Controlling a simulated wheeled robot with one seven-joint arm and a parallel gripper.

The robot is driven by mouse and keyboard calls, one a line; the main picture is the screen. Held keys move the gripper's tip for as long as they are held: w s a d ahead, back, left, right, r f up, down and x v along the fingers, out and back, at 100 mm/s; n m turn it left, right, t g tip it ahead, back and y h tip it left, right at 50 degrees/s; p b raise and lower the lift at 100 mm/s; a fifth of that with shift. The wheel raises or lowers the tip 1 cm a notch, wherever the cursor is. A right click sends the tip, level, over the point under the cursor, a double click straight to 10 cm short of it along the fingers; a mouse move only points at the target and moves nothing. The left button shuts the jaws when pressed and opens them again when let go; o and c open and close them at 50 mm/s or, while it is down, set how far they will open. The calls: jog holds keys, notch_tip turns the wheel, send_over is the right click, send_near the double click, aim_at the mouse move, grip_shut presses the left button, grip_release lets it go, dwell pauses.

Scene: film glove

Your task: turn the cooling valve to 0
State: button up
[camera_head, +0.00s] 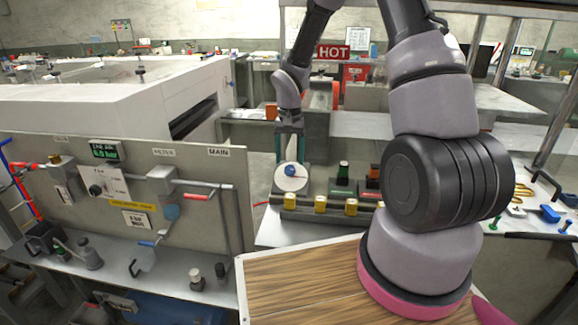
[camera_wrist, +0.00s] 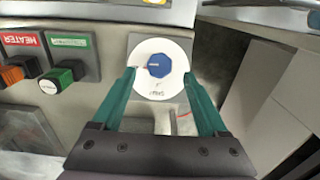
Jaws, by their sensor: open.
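The cooling valve is a blue knob (camera_wrist: 158,65) on a round white dial (camera_wrist: 159,90), mounted on a grey panel. In the head view the blue knob (camera_head: 290,171) and white dial (camera_head: 291,185) show below my gripper, with a red mark on the dial. My gripper (camera_wrist: 159,76) is open, and its two teal fingers reach to either side of the dial with the knob between them. Nothing is held. I cannot tell whether the fingers touch anything. The dial's markings are too small to read. My gripper (camera_head: 290,158) also shows in the head view.
An orange heater knob (camera_wrist: 12,75) and a green knob (camera_wrist: 62,80) sit left of the dial in the wrist view. A wooden board (camera_head: 290,275) lies nearer. A pipe panel (camera_head: 110,185) stands left.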

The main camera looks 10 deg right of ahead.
aim_at(290, 167)
jog(key=shift+f, duration=1.75)
grip_shut()
